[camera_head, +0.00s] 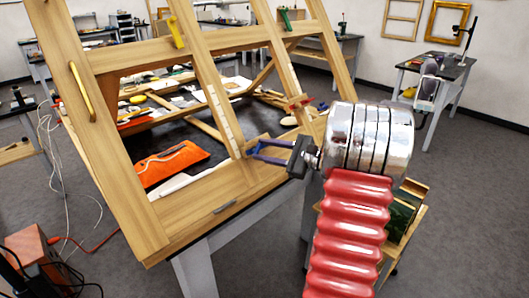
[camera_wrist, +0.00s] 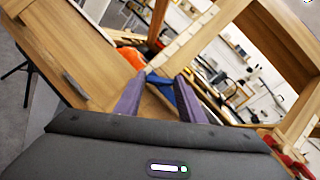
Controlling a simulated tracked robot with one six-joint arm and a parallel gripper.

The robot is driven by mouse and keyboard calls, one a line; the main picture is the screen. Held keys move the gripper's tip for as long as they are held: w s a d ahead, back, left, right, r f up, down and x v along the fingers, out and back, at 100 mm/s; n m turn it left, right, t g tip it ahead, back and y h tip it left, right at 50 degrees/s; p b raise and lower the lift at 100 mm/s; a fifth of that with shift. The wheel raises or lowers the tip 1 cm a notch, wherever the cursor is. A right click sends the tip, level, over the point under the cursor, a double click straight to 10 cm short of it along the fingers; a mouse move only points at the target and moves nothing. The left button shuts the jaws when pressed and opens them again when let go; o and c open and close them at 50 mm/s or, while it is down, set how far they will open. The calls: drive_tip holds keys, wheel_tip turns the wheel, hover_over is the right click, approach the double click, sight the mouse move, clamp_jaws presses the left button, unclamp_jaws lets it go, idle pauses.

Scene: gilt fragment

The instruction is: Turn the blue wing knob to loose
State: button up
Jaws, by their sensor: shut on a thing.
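The blue wing knob (camera_wrist: 160,83) shows in the wrist view between the two purple fingers of my gripper (camera_wrist: 163,79), on a joint of the tilted wooden frame (camera_wrist: 95,50). My gripper is shut on the knob; the fingers hide part of it. In the head view, my gripper (camera_head: 252,150) reaches in from the right to the lower rail of the wooden frame (camera_head: 190,212). There the knob is mostly hidden at the fingertips, and I cannot tell its exact angle.
Yellow (camera_head: 176,33), green (camera_head: 285,20) and red (camera_head: 298,102) knobs sit on other parts of the frame. An orange pouch (camera_head: 170,163) lies on the dark tabletop behind it. An orange box (camera_head: 45,260) with cables stands at lower left. Grey floor is open at right.

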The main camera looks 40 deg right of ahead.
drive_tip(key=n+g, duration=0.2)
drive_tip(key=n, duration=0.3)
drive_tip(key=n+g, duration=0.3)
drive_tip(key=n, duration=0.1)
drive_tip(key=r+n+g+y, duration=0.1)
drive_tip(key=n+g, duration=0.1)
drive_tip(key=n, duration=0.3)
drive_tip(key=shift+w+n+g, duration=0.3)
drive_tip(key=shift+w, duration=0.05)
drive_tip(key=n+g+h, duration=0.1)
drive_tip(key=n, duration=0.2)
drive_tip(key=n+h, duration=0.1)
drive_tip(key=n+g, duration=0.1)
drive_tip(key=shift+w+a+r+n+h, duration=0.1)
drive_tip(key=shift+a+r+n+h, duration=0.1)
drive_tip(key=shift+n+h, duration=0.2)
drive_tip(key=n+g+h, duration=0.1)
drive_tip(key=n+h, duration=0.1)
drive_tip(key=shift+a+n, duration=0.15)
drive_tip(key=shift+n, duration=0.25)
drive_tip(key=n+h, duration=0.1)
drive_tip(key=n, duration=0.1)
drive_tip(key=shift+a+n+h, duration=0.1)
drive_tip(key=shift+n+h, duration=0.2)
drive_tip(key=shift+h, duration=0.1)
